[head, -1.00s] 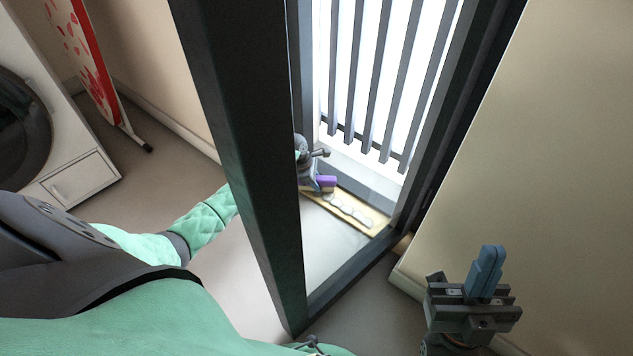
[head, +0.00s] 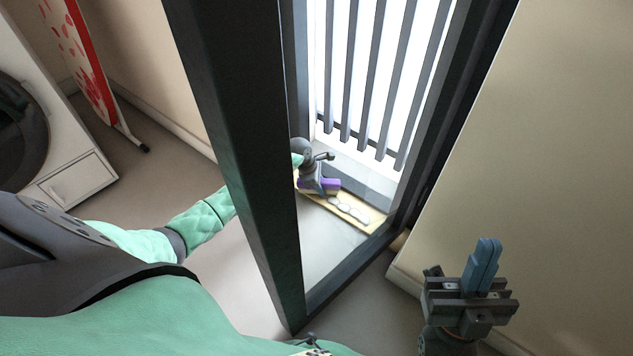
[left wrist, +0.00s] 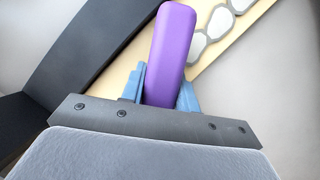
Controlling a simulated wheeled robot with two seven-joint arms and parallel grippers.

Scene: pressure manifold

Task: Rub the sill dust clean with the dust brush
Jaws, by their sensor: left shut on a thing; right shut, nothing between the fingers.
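The dust brush shows as a purple block (left wrist: 172,50) in the left wrist view, and as a small purple piece (head: 333,185) in the head view. My left gripper (left wrist: 161,88) is shut on it, with a blue finger on each side. The brush is over the pale yellow sill (head: 375,218), near its left end in the head view. Several pale grey dust patches (head: 349,208) lie in a row on the sill, to the right of the brush. Whether the brush touches the sill I cannot tell. My right gripper (head: 487,254) is shut and empty at the lower right.
A dark frame post (head: 235,165) stands in front of my left arm and hides part of it. A slatted railing (head: 365,80) rises behind the sill. A beige wall (head: 530,150) is at the right. A white washer-like cabinet (head: 75,180) and a red-and-white board (head: 80,60) are at the left.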

